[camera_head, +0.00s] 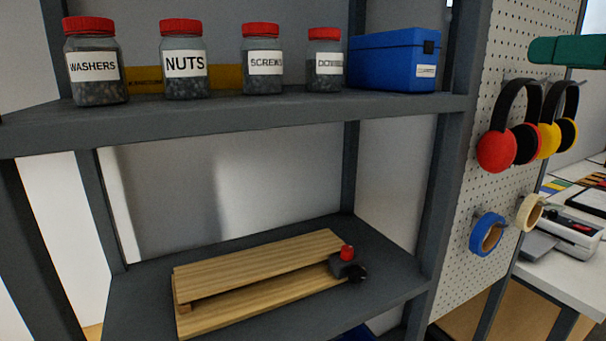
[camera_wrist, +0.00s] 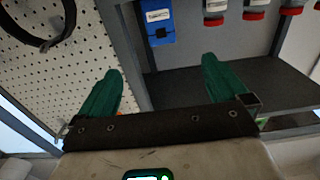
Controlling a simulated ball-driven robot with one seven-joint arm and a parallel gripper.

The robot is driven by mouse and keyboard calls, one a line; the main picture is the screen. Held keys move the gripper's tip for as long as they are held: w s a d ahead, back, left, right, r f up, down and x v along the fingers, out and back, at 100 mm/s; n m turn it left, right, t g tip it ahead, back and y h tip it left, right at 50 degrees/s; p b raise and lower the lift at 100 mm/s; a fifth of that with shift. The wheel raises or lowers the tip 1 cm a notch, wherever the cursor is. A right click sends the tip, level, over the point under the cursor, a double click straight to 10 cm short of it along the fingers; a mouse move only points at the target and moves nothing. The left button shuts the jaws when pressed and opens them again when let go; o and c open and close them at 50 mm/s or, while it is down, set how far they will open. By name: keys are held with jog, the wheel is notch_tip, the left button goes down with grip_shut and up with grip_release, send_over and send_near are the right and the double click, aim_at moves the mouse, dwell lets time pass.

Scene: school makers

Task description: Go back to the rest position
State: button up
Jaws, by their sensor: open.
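My gripper (camera_wrist: 161,67) has two green fingers set wide apart in the wrist view, with nothing between them. In the head view a green part of my gripper (camera_head: 568,51) enters from the right edge, in front of the pegboard side and above the headphones. The rest of my arm is out of the head view. The wrist view is upside down, with the shelf unit beyond the fingers.
The upper shelf (camera_head: 250,112) holds several red-lidded jars (camera_head: 186,68) and a blue box (camera_head: 392,60). Wooden boards (camera_head: 260,265) lie on the lower shelf. Headphones (camera_head: 497,150) and tape rolls (camera_head: 486,234) hang on the pegboard (camera_head: 474,190). A white table (camera_head: 590,297) stands at right.

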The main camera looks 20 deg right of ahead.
jog(key=w+f+m+g, duration=0.15)
jog(key=w+f, duration=0.25)
jog(key=f, duration=0.5)
jog(key=w+f+m, duration=0.2)
jog(key=w+f, duration=0.3)
jog(key=f, duration=0.5)
jog(key=a+f+m+g, duration=0.15)
jog(key=a+f, duration=0.25)
jog(key=f, duration=0.7)
jog(key=a+f+g, duration=0.3)
jog(key=a+f, duration=0.1)
jog(key=f, duration=0.6)
jog(key=s+a+f+n+g, duration=0.1)
jog(key=s+a+f+g, duration=0.25)
jog(key=f, duration=0.55)
jog(key=s+a+f+n+g, duration=0.1)
jog(key=s+a+f+g, duration=0.3)
jog(key=f, duration=0.6)
jog(key=s+a+f+n+g, duration=0.1)
jog(key=s+f, duration=0.3)
jog(key=s, duration=0.3)
jog(key=s+a+f+n+g, duration=0.1)
jog(key=s+f, duration=0.3)
jog(key=s, duration=0.4)
jog(key=shift+a+f+g+h, duration=0.3)
jog(key=shift+a+f+g, duration=0.05)
jog(key=shift+a+g, duration=0.2)
